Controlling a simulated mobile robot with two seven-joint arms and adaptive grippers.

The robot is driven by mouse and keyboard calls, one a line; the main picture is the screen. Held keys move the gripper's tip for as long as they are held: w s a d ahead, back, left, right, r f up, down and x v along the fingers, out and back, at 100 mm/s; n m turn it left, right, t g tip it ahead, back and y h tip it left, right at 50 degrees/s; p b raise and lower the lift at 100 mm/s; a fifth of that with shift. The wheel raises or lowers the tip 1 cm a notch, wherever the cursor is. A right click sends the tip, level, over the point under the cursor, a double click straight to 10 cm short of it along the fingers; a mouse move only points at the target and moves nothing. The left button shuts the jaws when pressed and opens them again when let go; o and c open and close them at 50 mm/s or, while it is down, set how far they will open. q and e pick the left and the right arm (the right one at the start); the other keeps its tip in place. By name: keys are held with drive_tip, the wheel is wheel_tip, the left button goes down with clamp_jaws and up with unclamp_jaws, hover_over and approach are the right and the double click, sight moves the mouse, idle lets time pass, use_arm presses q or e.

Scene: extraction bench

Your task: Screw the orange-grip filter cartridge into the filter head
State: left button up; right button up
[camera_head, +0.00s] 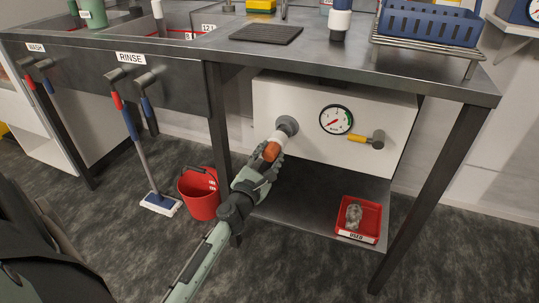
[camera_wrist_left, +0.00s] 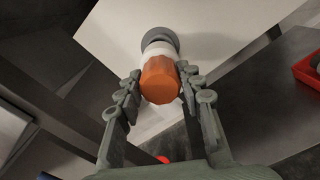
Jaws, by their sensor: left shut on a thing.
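The orange-grip filter cartridge (camera_head: 271,151) points away from my left gripper toward the filter head (camera_head: 288,126) on the white panel under the bench. In the left wrist view the cartridge (camera_wrist_left: 160,80) shows its faceted orange grip and a white body behind it. The white body meets the round grey filter head (camera_wrist_left: 160,38); I cannot tell how deeply it is seated. My left gripper (camera_wrist_left: 160,85) is shut on the orange grip, one finger on each side; it also shows in the head view (camera_head: 266,160). My right gripper is not in view.
A pressure gauge (camera_head: 336,120) and a yellow-handled valve (camera_head: 366,139) are on the panel, right of the filter head. A red tray (camera_head: 345,233) with a greyish used item (camera_head: 353,215) is on the lower shelf (camera_head: 300,212). A red bucket (camera_head: 199,197) stands left, near the bench leg.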

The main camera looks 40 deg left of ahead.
use_arm(q)
drive_tip(key=shift+x, duration=1.75)
drive_tip(key=m, duration=0.4)
drive_tip(key=shift+r, duration=0.1)
drive_tip(key=m+p, duration=0.1)
drive_tip(key=m, duration=0.3)
drive_tip(key=shift+m, duration=0.7)
drive_tip(key=o, duration=1.4)
drive_tip(key=shift+s+d, duration=0.1)
drive_tip(key=shift+s, duration=0.05)
drive_tip(key=v, duration=1.1)
drive_tip(key=shift+s, duration=0.35)
